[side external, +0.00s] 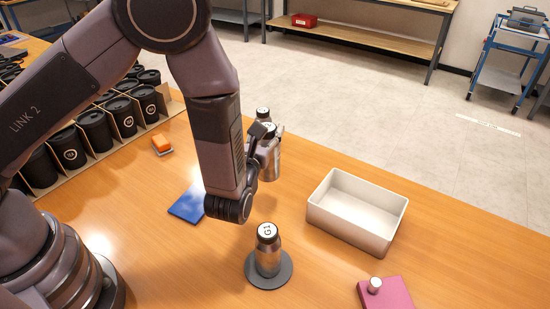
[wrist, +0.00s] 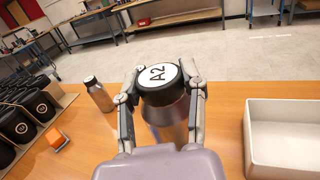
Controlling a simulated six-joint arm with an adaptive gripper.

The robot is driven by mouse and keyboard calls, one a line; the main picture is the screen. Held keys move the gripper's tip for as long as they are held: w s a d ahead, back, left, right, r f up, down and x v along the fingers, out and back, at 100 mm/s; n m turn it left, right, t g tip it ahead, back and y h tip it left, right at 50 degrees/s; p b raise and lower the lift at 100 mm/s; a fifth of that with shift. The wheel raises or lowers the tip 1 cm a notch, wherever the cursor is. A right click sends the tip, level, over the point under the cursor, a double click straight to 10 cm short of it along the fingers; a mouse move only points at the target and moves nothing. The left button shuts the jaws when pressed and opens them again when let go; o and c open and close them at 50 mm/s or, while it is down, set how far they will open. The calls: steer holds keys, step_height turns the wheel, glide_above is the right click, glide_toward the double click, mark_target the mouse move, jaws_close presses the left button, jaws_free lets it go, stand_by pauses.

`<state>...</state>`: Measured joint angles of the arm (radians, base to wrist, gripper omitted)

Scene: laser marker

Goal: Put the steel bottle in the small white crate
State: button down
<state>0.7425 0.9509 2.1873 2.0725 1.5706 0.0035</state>
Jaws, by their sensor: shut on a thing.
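My gripper (side external: 266,134) is shut on a steel bottle (side external: 271,164) with a black cap. In the wrist view my gripper (wrist: 158,88) has a finger on each side of this bottle (wrist: 168,122), and its lid reads "A2". The bottle looks upright; I cannot tell whether its base touches the table. The small white crate (side external: 349,222) stands to the right of the bottle, open and empty where its inside shows. The crate also shows at the right edge of the wrist view (wrist: 285,101).
Another steel bottle (side external: 268,261) stands on a grey disc in front. A further bottle (wrist: 99,95) stands behind left of the held one. A blue pad (side external: 187,205), an orange block (side external: 162,144), a pink block (side external: 386,293) and boxed black cups (side external: 95,130) are on the table.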

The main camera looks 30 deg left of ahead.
steer(key=s+d+r+m+t+h, duration=0.15)
steer(key=d+m+h, duration=0.35)
steer(key=d, duration=0.7)
steer(key=w+d+f+n, duration=0.1)
steer(key=w+d+f, duration=0.6)
steer(key=w+f, duration=0.3)
steer(key=shift+w+f+h, duration=0.25)
steer(key=shift+f+h, duration=0.15)
steer(key=shift+f, duration=1.05)
steer(key=shift+d+f+g, duration=0.1)
steer(key=shift+g, duration=0.15)
steer(key=c, duration=0.6)
jaws_free()
